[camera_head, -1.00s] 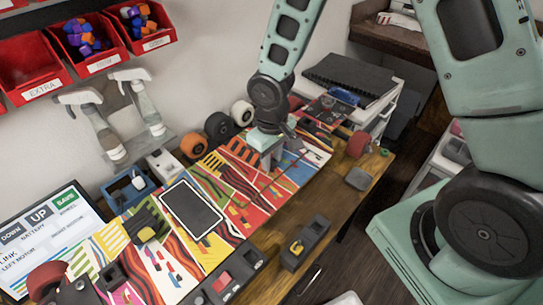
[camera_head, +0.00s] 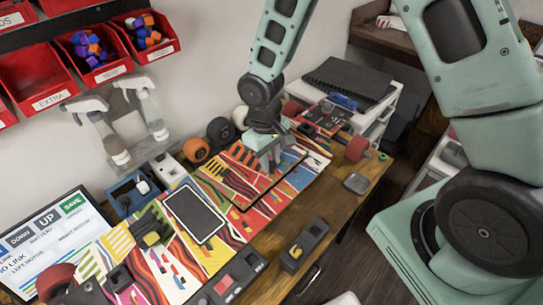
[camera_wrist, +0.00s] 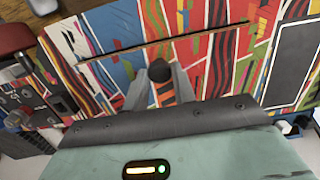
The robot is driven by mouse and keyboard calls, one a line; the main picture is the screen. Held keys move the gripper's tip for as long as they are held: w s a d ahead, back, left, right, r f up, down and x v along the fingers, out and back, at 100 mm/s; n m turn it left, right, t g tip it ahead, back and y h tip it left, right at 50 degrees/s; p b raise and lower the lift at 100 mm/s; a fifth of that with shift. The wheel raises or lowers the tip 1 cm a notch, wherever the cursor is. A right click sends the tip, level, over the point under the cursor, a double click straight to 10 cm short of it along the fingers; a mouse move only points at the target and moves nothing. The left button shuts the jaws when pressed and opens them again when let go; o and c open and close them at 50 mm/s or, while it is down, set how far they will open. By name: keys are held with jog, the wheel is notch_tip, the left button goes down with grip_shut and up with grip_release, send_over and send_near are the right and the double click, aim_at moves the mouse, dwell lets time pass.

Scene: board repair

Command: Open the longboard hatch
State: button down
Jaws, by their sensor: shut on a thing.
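The longboard (camera_head: 180,262) lies along the bench with a bright multicoloured pattern; its surface also fills the wrist view (camera_wrist: 285,15). Its hatch (camera_head: 236,172) is a patterned panel in the far half of the board. A dark edge line runs along the hatch's near side, and in the wrist view it crosses above the fingers. My gripper (camera_head: 270,163) is over the hatch, pointing down. In the wrist view my gripper (camera_wrist: 160,85) is shut on a round black knob (camera_wrist: 160,70) on the hatch. The fingers partly hide the knob. How far the hatch is raised is hard to tell.
A dark block with a yellow part (camera_head: 304,245) and a grey box (camera_head: 356,183) lie on the bench (camera_head: 325,205) in front. Wheels, spray bottles and a monitor (camera_head: 55,245) line the wall side.

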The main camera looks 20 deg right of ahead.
jog(key=w+r+g+p, duration=0.1)
jog(key=p, duration=0.1)
jog(key=w+a+r+g+h+p, duration=0.1)
jog(key=r+p, duration=0.1)
jog(key=shift+w+g, duration=0.15)
jog(key=shift+g, duration=0.25)
jog(key=shift+w+a+r+g+h, duration=0.3)
jog(key=shift+w+r+g+h, duration=0.1)
jog(key=shift+w+g, duration=0.35)
jog(key=shift+w+a+r+g+h, duration=0.25)
jog(key=shift+w+r+g+h, duration=0.15)
jog(key=shift+w+g, duration=0.35)
jog(key=shift+w+a+r+g+h, duration=0.3)
jog(key=shift+w+r+g, duration=0.15)
jog(key=shift+g, duration=0.45)
jog(key=shift+w, duration=0.1)
jog(key=c, duration=1.1)
grip_release()
notch_tip(320, 180, up, 10)
jog(key=b, duration=0.3)
